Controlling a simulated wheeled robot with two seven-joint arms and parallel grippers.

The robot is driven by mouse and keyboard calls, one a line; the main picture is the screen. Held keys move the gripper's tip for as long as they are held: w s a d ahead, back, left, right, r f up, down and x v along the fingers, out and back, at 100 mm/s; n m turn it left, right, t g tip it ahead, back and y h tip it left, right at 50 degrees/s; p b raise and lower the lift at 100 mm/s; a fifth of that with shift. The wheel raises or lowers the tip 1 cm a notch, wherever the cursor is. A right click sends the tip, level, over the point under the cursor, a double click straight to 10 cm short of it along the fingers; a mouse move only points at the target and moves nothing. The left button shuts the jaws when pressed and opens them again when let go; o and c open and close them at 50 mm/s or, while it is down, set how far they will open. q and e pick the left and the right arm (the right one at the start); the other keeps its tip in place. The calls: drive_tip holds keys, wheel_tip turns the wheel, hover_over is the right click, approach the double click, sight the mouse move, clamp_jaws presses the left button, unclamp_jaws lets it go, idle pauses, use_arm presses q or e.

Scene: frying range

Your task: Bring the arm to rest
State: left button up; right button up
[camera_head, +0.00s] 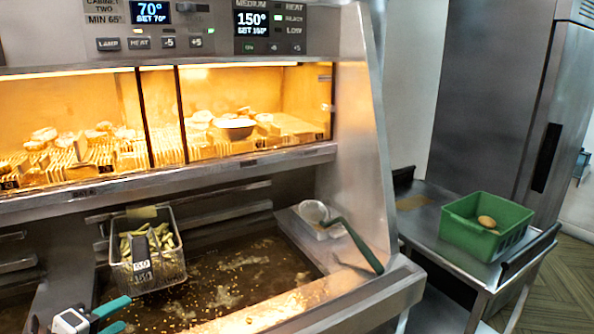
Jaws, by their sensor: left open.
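My left gripper (120,314) is at the bottom left edge of the picture, in front of the fryer. Its two teal fingers are apart, with nothing seen between them. It is below and to the left of a wire fry basket (160,270) that holds pale fries or sticks and has a dark handle at its front. The gripper and basket appear apart. The rest of my left arm is mostly cut off by the frame. My right gripper does not show.
The fryer vat (235,285) has dark oil with floating bits. A skimmer with a green handle (358,247) lies across its right rim. A heated cabinet (240,110) stands above. At right, a steel table (425,225) bears a green crate (478,240) with a brownish round item.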

use_arm(q)
drive_tip(key=s+d+f+m+g+y, duration=0.1)
drive_tip(key=s+d+f+m+g, duration=0.3)
drive_tip(key=f, duration=0.3)
drive_tip(key=s+d+f+m+g, duration=0.25)
drive_tip(key=s+d+f, duration=0.25)
drive_tip(key=f, duration=0.3)
drive_tip(key=s+d+f+m+g+y, duration=0.1)
drive_tip(key=s+d+f+m+g, duration=0.2)
drive_tip(key=s, duration=0.4)
drive_tip(key=s+d+f+m+g+y, duration=0.1)
drive_tip(key=s+d+f+m, duration=0.1)
drive_tip(key=s+f+m, duration=0.3)
drive_tip(key=s+f+g, duration=0.2)
drive_tip(key=s+f, duration=0.1)
drive_tip(key=f, duration=2.2)
drive_tip(key=s+a+f, duration=0.2)
drive_tip(key=s+f, duration=1.3)
drive_tip(key=s, duration=0.1)
drive_tip(key=shift+s+a+f+g+y, duration=0.15)
drive_tip(key=shift+s+a+g+y, duration=0.1)
drive_tip(key=shift+g+y, duration=0.1)
